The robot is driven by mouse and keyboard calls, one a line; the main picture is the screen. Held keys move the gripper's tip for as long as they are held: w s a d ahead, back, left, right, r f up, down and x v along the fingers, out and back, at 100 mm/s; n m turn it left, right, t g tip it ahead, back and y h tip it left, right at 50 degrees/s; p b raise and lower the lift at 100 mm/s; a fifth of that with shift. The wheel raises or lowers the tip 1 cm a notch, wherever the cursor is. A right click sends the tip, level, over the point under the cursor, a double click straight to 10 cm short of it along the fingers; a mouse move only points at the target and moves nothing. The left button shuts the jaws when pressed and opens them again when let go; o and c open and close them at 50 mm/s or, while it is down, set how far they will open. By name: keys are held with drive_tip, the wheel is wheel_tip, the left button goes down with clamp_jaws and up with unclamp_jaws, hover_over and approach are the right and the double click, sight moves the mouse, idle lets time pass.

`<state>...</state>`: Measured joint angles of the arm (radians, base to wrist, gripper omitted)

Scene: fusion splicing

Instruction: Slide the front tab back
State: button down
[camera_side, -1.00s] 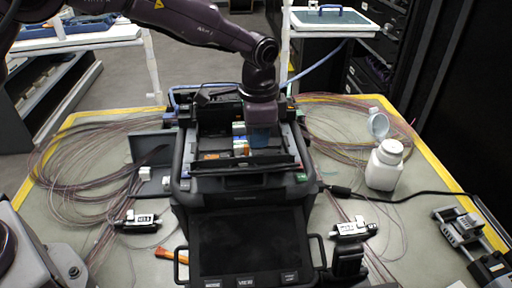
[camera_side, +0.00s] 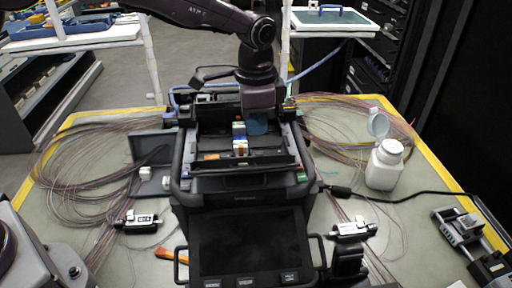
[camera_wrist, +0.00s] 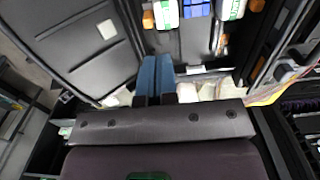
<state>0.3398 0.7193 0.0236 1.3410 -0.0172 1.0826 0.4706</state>
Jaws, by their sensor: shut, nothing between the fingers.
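The splicer (camera_side: 245,185) stands in the middle of the table with its work bay open. Two small coloured tabs sit in the bay. The front tab (camera_side: 240,148) is white and green with orange, and the rear tab (camera_side: 239,129) is blue and white. My gripper (camera_side: 257,130) has blue fingers, shut and empty, just right of and behind the front tab. Its fingers (camera_wrist: 155,75) also show in the wrist view, below the row of white-green (camera_wrist: 166,12) and blue (camera_wrist: 197,8) pieces. I cannot tell whether the fingertips touch anything.
The splicer's dark screen (camera_side: 247,245) faces the front. A white bottle (camera_side: 384,165) with an open lid stands to the right. Fibre coils (camera_side: 85,155) lie on both sides. Small clamps (camera_side: 137,221) lie beside the splicer.

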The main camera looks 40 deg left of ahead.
drive_tip(key=shift+d+r, duration=0.1)
drive_tip(key=shift+r, duration=1.35)
